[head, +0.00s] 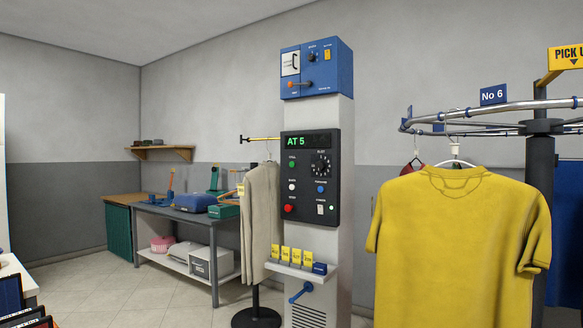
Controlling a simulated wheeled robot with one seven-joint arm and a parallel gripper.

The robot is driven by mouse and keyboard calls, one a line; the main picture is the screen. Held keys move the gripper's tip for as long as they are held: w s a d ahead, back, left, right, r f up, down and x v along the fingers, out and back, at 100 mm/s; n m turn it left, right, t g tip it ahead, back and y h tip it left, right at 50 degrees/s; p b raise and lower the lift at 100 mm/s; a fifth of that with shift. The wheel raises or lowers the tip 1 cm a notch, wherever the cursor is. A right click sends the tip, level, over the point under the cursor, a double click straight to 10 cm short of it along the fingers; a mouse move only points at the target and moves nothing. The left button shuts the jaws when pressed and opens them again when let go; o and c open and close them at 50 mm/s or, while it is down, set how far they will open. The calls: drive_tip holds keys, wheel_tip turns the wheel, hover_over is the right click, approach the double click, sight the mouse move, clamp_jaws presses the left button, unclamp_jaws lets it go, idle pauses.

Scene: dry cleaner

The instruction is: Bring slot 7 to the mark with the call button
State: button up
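A pale control column (330,115) stands at the centre. Its black panel (335,215) has a green display (309,141) reading "AT 5". On the panel are a dial (320,164), a green button (292,164), a white button (292,187), a blue button (320,188) and a red button (289,208). Their labels are too small to read, so I cannot tell which is the call button. A yellow "PICK U..." sign (566,57) is cut off. No slot 7 sign is legible. My gripper is not in view.
A yellow shirt (455,240) hangs close at right, hiding things behind it. A blue control box (317,68) tops the column; a blue crank (300,291) sits low. A beige garment (262,215) hangs left of the panel. A workbench (190,216) stands farther left, with open floor before it.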

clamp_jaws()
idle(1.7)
